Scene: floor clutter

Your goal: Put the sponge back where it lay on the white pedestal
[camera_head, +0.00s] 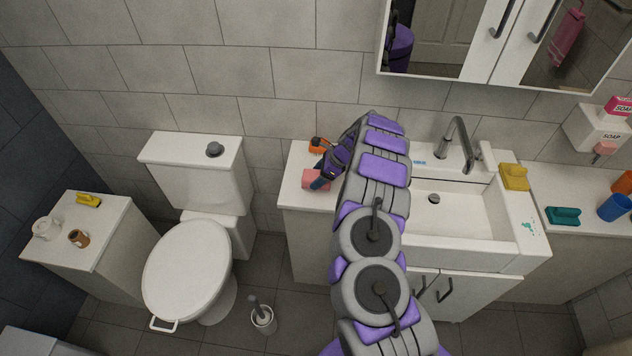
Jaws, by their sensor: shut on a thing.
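A pink block (309,179), which looks like the sponge, is at the tip of my gripper (321,177), over the white pedestal (297,199) left of the sink. My gripper is shut on it. A small dark teal part shows beside the block, and I cannot tell what it is. My arm hides the right part of the pedestal top. I cannot tell whether the sponge touches the top or is just above it.
An orange and black object (319,145) lies behind my gripper on the pedestal. The sink (455,213), with a tall faucet (461,143) and a yellow block (513,176), is to the right. The toilet (187,269) and a low white cabinet (97,240) are to the left.

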